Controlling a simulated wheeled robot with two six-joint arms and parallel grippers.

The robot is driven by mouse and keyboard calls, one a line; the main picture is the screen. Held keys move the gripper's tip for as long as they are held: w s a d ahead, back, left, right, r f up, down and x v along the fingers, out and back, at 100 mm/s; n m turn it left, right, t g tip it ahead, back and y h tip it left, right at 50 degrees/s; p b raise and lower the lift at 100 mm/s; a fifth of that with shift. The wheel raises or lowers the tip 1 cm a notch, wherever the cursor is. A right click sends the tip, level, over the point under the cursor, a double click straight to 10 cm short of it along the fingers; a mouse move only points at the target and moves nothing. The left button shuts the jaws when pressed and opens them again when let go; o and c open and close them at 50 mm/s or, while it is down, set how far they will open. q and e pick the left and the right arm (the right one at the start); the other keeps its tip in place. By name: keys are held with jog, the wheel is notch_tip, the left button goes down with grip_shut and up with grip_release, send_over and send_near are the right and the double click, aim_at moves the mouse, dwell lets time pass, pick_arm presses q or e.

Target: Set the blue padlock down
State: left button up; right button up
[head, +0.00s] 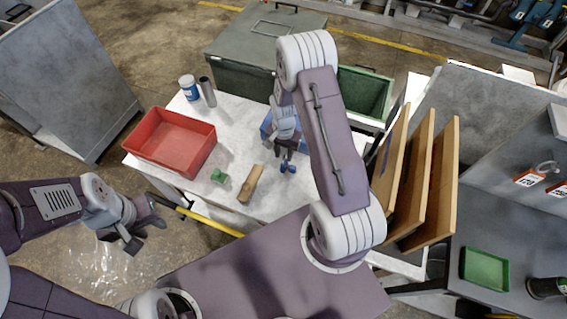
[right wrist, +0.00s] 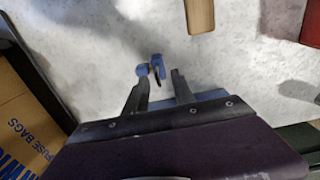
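The blue padlock (head: 291,169) is over the white table (head: 235,150), to the right of a wooden block; it also shows in the right wrist view (right wrist: 142,70), just beyond the fingertips. My right gripper (head: 284,152) points down at the table. Whether the padlock rests flat on the table is hard to tell. My left gripper (head: 145,235) is open and empty, off the table's left front corner.
A red tray (head: 172,140), a small green item (head: 219,176) and the wooden block (head: 252,184) are to the left. A blue item (head: 265,126) lies behind my right gripper. Upright wooden boards (head: 418,170) stand at the right. A fuse-bags box (right wrist: 20,125) shows in the right wrist view.

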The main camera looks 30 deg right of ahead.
jog(key=shift+s+f, duration=0.3)
jog(key=shift+f, duration=0.5)
jog(key=shift+w+f, duration=0.1)
grip_shut()
dwell(0.7)
